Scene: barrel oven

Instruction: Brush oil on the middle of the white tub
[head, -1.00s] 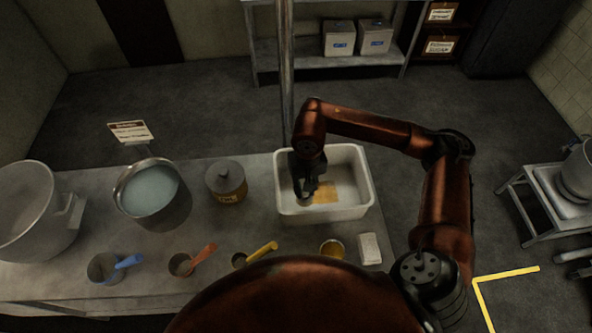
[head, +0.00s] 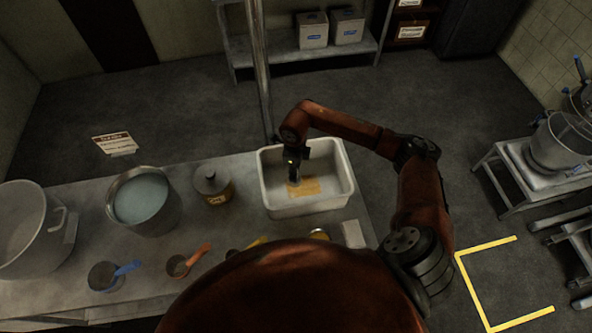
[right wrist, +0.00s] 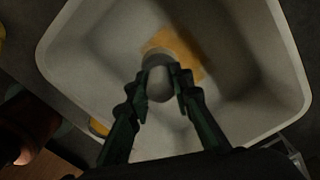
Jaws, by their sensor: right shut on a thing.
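The white tub (head: 345,198) stands at the right end of the table, with a yellow-orange oil patch (head: 308,187) around the middle of its floor. My right gripper (head: 292,172) points down inside the tub, at the left part of the patch. In the right wrist view, its fingers (right wrist: 160,84) are shut on a rounded grey-white thing (right wrist: 160,85), seen end-on, probably the brush. The oil patch (right wrist: 183,48) shows behind it. The brush tip is hidden, so I cannot tell whether it touches the floor. My left gripper is out of view.
A lidded jar (head: 212,186), a pot of pale liquid (head: 141,200) and a large empty pot (head: 22,230) stand left of the tub. Blue (head: 110,274) and orange-handled (head: 185,262) cups line the front. A white block (head: 354,234) lies near the right edge.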

